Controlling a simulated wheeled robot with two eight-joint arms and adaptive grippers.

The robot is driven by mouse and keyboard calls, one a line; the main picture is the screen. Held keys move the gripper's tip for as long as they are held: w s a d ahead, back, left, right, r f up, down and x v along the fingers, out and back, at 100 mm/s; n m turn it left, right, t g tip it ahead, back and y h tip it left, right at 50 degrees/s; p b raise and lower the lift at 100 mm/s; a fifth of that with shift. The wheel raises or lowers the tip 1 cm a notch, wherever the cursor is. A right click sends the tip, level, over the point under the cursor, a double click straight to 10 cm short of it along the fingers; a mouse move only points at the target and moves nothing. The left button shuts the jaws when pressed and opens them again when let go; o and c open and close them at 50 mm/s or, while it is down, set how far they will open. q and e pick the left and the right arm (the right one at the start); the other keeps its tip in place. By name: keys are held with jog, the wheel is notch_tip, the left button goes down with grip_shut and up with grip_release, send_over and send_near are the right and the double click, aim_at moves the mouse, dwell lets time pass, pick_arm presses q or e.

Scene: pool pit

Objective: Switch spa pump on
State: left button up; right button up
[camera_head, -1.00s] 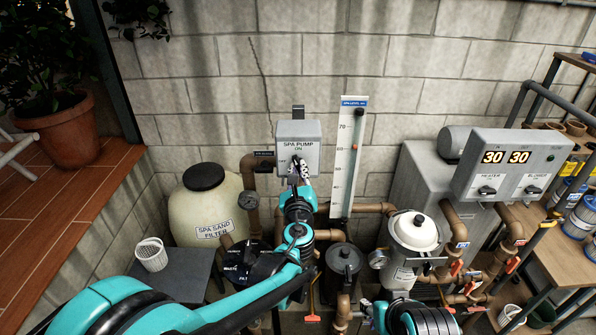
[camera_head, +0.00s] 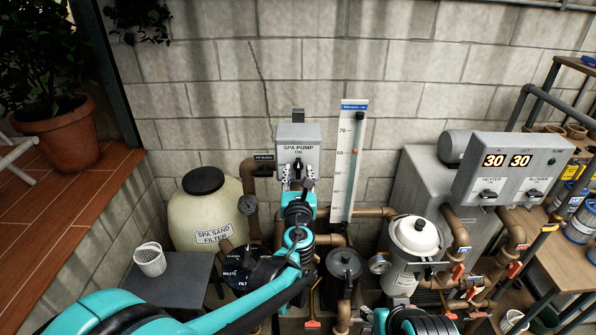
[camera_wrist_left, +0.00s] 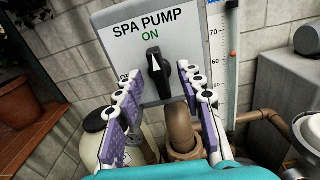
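The grey spa pump switch box (camera_head: 298,132) is on the block wall, labelled SPA PUMP, with a green ON in the left wrist view (camera_wrist_left: 113,20). Its black knob (camera_wrist_left: 159,76) points up at ON; an OFF label, partly hidden, is to its left. My left gripper (camera_head: 298,178) is just below and in front of the box. In the left wrist view its purple-padded fingers (camera_wrist_left: 157,100) are spread on either side below the knob, with a gap between them, holding nothing.
A spa level gauge (camera_head: 349,160) stands right of the box. A sand filter tank (camera_head: 200,212) is at lower left. Pipes, a white-lidded strainer (camera_head: 415,235) and a heater and blower panel (camera_head: 512,168) are to the right.

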pick_arm(q)
jog(key=s, duration=0.7)
jog(key=s+a+f+n+g+y+b, duration=0.25)
jog(key=s+a+f+n+b, duration=0.3)
jog(key=a+f+n, duration=0.4)
jog(key=s+a+f+n+g+y+b, duration=0.1)
jog(key=s+a+f+n+g+b, duration=0.3)
jog(key=a+f+n+b, duration=0.45)
jog(key=s+f+n+g+h+b, duration=0.3)
jog(key=s+f+n+b, duration=0.4)
jog(key=s+f+n, duration=0.8)
jog(key=f+n+g, duration=0.1)
jog(key=n, duration=0.2)
jog(key=shift+s+f+n, duration=0.3)
jog(key=shift+s, duration=0.1)
